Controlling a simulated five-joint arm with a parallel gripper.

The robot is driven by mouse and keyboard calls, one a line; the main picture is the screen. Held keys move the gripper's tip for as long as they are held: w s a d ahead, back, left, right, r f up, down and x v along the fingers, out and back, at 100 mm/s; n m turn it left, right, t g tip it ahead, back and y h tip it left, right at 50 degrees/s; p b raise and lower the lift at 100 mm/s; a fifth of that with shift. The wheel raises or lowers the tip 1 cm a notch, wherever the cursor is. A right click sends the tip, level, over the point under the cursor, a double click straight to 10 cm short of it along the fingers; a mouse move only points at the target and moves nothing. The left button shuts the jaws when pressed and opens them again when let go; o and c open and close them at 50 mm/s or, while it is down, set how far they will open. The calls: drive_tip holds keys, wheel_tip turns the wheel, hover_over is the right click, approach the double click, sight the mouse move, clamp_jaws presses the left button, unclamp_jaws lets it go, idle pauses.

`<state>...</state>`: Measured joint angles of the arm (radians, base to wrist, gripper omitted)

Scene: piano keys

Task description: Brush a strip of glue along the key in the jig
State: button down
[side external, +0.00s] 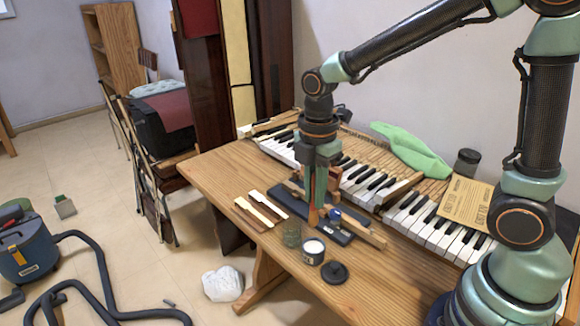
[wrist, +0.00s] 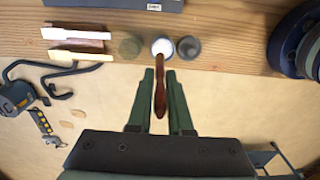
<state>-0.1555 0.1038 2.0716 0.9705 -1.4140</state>
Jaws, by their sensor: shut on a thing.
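My gripper (side external: 316,207) is shut on a brush (wrist: 160,92) with a reddish-brown handle, held upright, tip down. In the side view the brush tip shows just above the open glue pot (side external: 313,250), which has a dark side and white glue inside. In the wrist view the brush points at the white pot (wrist: 162,46); I cannot tell whether the tip touches the glue. The jig (side external: 335,234) is a dark base with a wooden key (side external: 364,230) lying in it, behind the brush and partly hidden by my gripper.
A glass jar (side external: 291,234) stands left of the pot and a dark lid (side external: 334,272) lies right of it. Loose keys (side external: 267,205) lie left of the jig. The piano keyboard (side external: 365,185) runs behind. Bare table (side external: 400,277) is free at the front right.

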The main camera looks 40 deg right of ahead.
sight(316, 224)
drive_tip(key=shift+s+f, duration=0.3)
drive_tip(key=shift+f, duration=3.05)
drive_tip(key=shift+f, duration=0.55)
drive_tip(key=shift+r, duration=3.55)
